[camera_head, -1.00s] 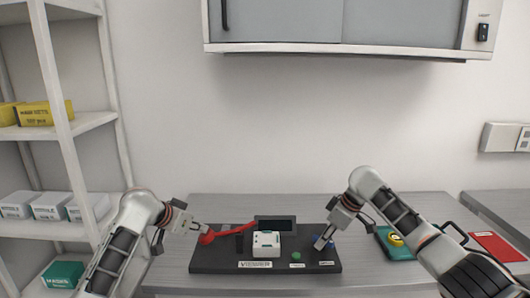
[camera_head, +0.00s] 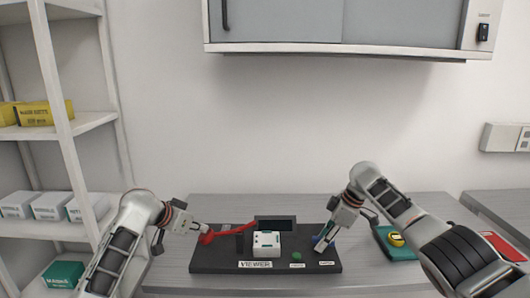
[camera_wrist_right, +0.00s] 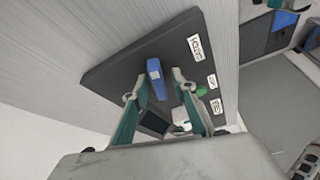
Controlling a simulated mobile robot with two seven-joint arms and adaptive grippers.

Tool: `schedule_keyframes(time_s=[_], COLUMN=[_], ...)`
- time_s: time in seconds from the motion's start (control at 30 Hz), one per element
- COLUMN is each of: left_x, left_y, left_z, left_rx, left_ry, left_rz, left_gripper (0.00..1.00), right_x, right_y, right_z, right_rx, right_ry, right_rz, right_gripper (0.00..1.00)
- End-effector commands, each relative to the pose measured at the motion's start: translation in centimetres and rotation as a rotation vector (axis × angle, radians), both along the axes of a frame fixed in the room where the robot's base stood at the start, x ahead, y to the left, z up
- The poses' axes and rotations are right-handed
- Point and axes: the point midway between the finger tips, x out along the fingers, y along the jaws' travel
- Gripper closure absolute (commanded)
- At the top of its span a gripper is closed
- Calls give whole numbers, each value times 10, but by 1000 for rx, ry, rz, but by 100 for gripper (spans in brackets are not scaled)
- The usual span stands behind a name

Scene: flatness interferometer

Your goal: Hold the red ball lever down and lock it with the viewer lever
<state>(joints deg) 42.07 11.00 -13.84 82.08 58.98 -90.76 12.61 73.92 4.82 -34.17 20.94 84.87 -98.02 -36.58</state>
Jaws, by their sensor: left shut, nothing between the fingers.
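The red ball lever (camera_head: 234,229) slants down left across a dark base plate (camera_head: 215,259), with its red ball at the lower left end. My left gripper (camera_head: 204,229) is shut and empty, its fingertips at the top of the ball; whether they touch it I cannot tell. A blue lever handle (camera_head: 322,243) stands at the plate's right end. My right gripper (camera_head: 328,239) is open at this handle. In the right wrist view the blue handle (camera_wrist_right: 156,78) lies between the spread fingertips (camera_wrist_right: 160,78), with a gap on the right finger's side.
A white box-like unit (camera_head: 266,243) stands mid-plate before a dark screen (camera_head: 276,223). A green button (camera_head: 297,255) sits between them and the blue handle. A teal case with a yellow item (camera_head: 396,240) and a red sheet (camera_head: 505,246) lie to the right.

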Motion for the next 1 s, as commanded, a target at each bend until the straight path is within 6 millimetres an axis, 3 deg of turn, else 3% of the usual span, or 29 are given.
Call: schedule_keyframes(time_s=[0.17,1.0], left_x=[-1,-1], left_y=[-1,-1], left_z=[-2,-2], left_rx=[1,1], left_ry=[4,4], left_rz=[-1,-1], left_gripper=[100,100], right_x=[1,0], right_y=[-1,-1], right_z=[3,55], right_rx=[0,0], right_ry=[-1,-1], right_rz=[-2,-2], right_gripper=[74,74])
